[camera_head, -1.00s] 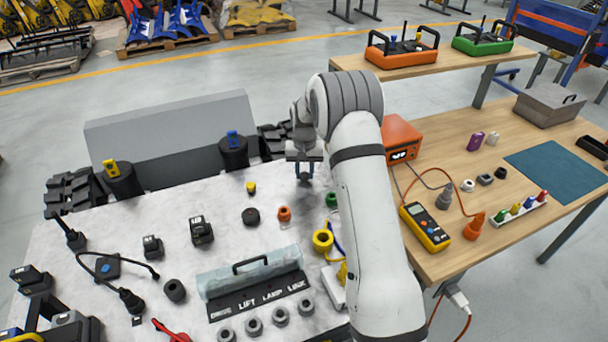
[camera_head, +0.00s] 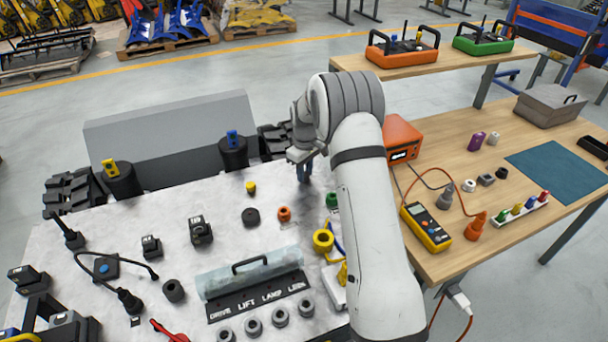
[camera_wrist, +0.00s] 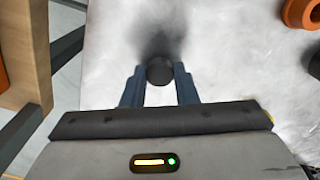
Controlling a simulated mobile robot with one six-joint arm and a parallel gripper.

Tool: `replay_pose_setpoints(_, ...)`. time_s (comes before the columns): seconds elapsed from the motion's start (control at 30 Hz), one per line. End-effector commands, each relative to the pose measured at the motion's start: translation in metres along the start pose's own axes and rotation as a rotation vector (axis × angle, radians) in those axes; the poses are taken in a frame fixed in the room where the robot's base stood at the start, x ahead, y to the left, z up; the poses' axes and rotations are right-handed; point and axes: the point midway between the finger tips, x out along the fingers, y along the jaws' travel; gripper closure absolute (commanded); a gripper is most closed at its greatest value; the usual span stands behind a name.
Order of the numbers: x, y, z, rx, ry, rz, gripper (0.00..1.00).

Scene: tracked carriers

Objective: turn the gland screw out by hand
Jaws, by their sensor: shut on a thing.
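The gland screw (camera_wrist: 160,71) shows in the wrist view as a small dark round head seen from above, over the pale stone-like top. My gripper (camera_wrist: 159,74) has its two blue fingers on either side of the head, shut on it. A dark shadow spreads on the surface beyond it. In the head view my gripper (camera_head: 304,170) points down at the far right part of the pale top. There the screw is hidden by the fingers, and I cannot tell how far it is out of its seat.
An orange ring-like part (camera_head: 284,214), a black round cap (camera_head: 250,216) and a green part (camera_head: 331,200) stand nearby on the pale top. A yellow ring (camera_head: 323,240) stands closer. The wooden bench (camera_head: 450,240) with an orange box (camera_head: 402,138) is to the right.

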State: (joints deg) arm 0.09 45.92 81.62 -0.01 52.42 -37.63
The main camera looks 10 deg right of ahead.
Motion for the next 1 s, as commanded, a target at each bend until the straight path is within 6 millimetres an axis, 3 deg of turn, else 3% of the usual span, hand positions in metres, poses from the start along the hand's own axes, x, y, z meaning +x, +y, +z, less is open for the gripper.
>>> replay_pose_setpoints(0.03,0.0015,-0.0007,0.0007,0.001,-0.003,-0.002,0.9)
replay_pose_setpoints(0.07,0.0015,-0.0006,0.0007,0.001,-0.003,-0.002,0.72)
replay_pose_setpoints(0.3,0.001,-0.0003,0.0005,0.002,-0.002,-0.001,0.53)
replay_pose_setpoints(0.57,0.0007,0.0001,0.0004,0.031,-0.001,-0.001,0.53)
replay_pose_setpoints(1.0,0.0007,0.0003,0.0004,0.744,-0.001,0.0,0.53)
